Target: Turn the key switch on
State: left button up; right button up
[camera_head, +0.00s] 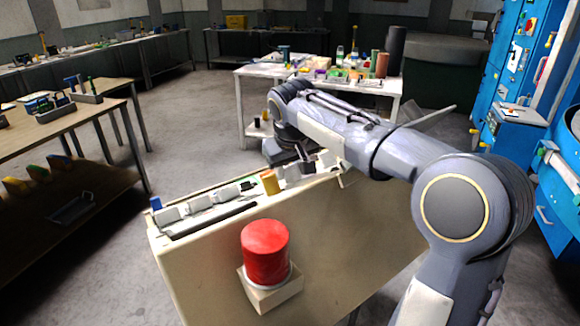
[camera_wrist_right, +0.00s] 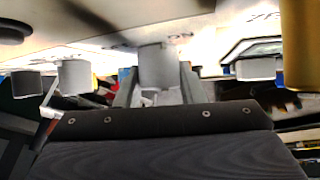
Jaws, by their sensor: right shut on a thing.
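The key switch appears to be the grey knob (camera_wrist_right: 158,66) on the light panel in the right wrist view, beside printed lettering. My right gripper (camera_wrist_right: 158,88) has a finger on each side of it and is shut on it. In the head view my right gripper (camera_head: 308,168) is at the far right end of the beige control console's (camera_head: 340,235) top, partly hidden by my arm. The knob is hard to make out there, and its exact turn cannot be told. My left gripper does not show.
A big red button (camera_head: 266,248) sticks out of the console's near side. Along its top stand several grey switches (camera_head: 198,202), a yellow piece (camera_head: 270,182) and a blue knob (camera_head: 155,203). A cluttered table (camera_head: 240,90) stands behind, blue cabinets (camera_head: 520,60) at right.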

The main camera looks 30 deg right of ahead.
jog(key=m+h, duration=0.2)
jog(key=shift+h, duration=0.3)
jog(key=o, duration=1)
jog(key=shift+a+r, duration=0.1)
jog(key=v, duration=0.7)
jog(key=shift+a+r, duration=0.15)
jog(key=shift+r, duration=0.2)
